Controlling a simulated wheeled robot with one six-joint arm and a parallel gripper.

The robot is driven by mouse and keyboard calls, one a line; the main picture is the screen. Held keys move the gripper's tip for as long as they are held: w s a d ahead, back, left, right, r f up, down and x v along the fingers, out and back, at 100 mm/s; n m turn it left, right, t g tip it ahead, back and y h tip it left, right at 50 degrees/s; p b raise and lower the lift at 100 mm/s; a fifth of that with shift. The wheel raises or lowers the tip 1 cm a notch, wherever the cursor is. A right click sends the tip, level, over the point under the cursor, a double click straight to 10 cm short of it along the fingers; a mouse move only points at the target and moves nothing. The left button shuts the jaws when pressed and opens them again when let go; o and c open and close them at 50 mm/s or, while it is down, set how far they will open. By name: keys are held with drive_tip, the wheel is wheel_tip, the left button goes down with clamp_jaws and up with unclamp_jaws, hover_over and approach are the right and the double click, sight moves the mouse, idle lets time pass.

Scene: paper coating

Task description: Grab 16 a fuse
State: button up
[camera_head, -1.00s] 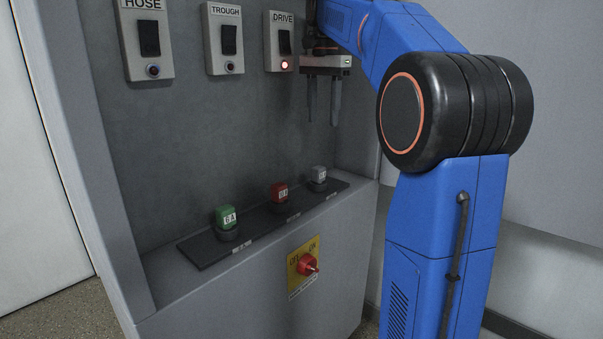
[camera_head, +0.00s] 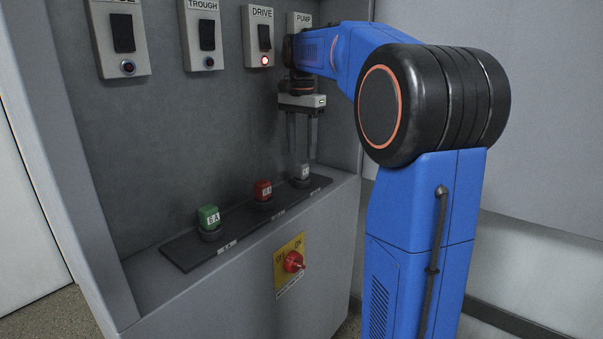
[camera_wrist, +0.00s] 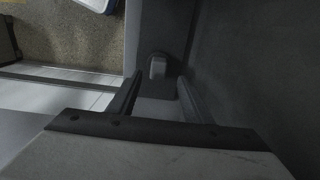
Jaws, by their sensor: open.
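Three fuses stand in a row on a dark strip (camera_head: 185,254) on the cabinet ledge. The green fuse (camera_head: 208,217) at the left is marked 6A, and a red fuse (camera_head: 263,190) is in the middle. The grey fuse (camera_head: 301,172) is at the right end, its label too small to read. My gripper (camera_head: 302,156) is open and empty, pointing down just above the grey fuse. In the wrist view the grey fuse (camera_wrist: 157,67) shows beyond the fingertips, roughly between the two fingers (camera_wrist: 155,82).
The cabinet back wall carries switch boxes marked TROUGH (camera_head: 201,36), DRIVE (camera_head: 258,36) and PUMP (camera_head: 299,22). The DRIVE lamp is lit red. A red rotary switch (camera_head: 293,262) on a yellow plate sits on the front below the ledge. A cabinet side wall (camera_head: 80,150) stands at the left.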

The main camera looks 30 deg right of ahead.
sight(302, 163)
drive_tip(key=shift+s+a+f, duration=0.1)
drive_tip(key=shift+f, duration=1.4)
drive_tip(key=shift+s+f, duration=0.1)
drive_tip(key=shift+f, duration=1.35)
drive_tip(key=c, duration=1.1)
